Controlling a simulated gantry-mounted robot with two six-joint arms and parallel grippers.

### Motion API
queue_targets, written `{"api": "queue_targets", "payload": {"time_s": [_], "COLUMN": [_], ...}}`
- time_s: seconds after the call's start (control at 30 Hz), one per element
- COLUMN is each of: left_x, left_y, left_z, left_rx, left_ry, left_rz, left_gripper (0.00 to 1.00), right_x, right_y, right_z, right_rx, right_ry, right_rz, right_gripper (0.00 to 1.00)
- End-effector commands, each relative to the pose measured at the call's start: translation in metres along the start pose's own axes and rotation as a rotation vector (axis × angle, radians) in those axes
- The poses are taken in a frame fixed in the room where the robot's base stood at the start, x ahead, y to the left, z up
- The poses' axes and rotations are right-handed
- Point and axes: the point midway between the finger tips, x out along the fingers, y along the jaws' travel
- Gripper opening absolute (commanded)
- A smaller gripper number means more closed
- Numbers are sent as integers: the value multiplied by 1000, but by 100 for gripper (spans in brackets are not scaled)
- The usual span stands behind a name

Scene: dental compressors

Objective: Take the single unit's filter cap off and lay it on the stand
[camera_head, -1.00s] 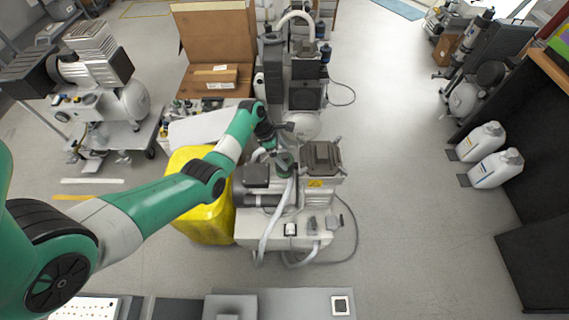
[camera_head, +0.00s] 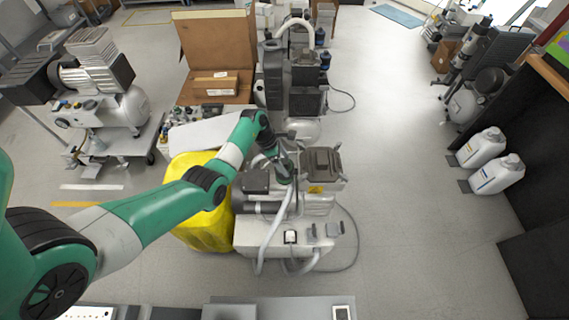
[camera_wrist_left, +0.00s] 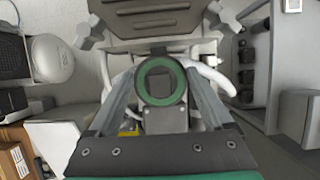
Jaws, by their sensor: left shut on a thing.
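The single unit (camera_head: 285,232) is a grey and white compressor standing on the floor in the middle of the head view. Its filter cap (camera_wrist_left: 146,86) shows in the left wrist view as a green ring with a dark square centre. My left gripper (camera_head: 283,168) is over the unit, with its two fingers (camera_wrist_left: 160,95) on either side of the cap, shut on it. In the head view the gripper mostly hides the cap, and I cannot tell whether it is clear of its seat. My right gripper is out of view. I cannot tell for sure which surface is the stand.
A grey flat surface (camera_head: 285,303) lies at the bottom edge. A yellow container (camera_head: 205,225) stands left of the unit, beneath my arm. A taller compressor (camera_head: 303,100) stands behind it. White canisters (camera_head: 495,175) are at the right. The floor between is clear.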

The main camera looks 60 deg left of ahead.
Motion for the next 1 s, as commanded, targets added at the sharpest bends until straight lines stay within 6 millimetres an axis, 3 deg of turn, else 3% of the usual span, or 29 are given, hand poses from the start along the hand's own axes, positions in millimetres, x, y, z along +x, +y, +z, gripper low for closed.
{"api": "queue_targets", "payload": {"time_s": [0.27, 0.5, 0.6, 0.8, 1.0], "left_x": [-38, -107, -124, -151, -159], "left_y": [1, -33, -53, -82, -92], "left_z": [16, 3, -14, -38, -47], "left_rx": [1, -2, -4, -3, -1], "left_ry": [-2, -1, 1, -1, 0], "left_rz": [3, 4, 1, 1, 0], "left_gripper": [31, 31, 31, 31, 31], "right_x": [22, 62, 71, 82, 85], "right_y": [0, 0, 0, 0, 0], "right_z": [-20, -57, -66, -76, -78], "right_rx": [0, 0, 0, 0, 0], "right_ry": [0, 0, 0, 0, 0], "right_rz": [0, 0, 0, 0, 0], "right_gripper": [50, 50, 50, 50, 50]}}
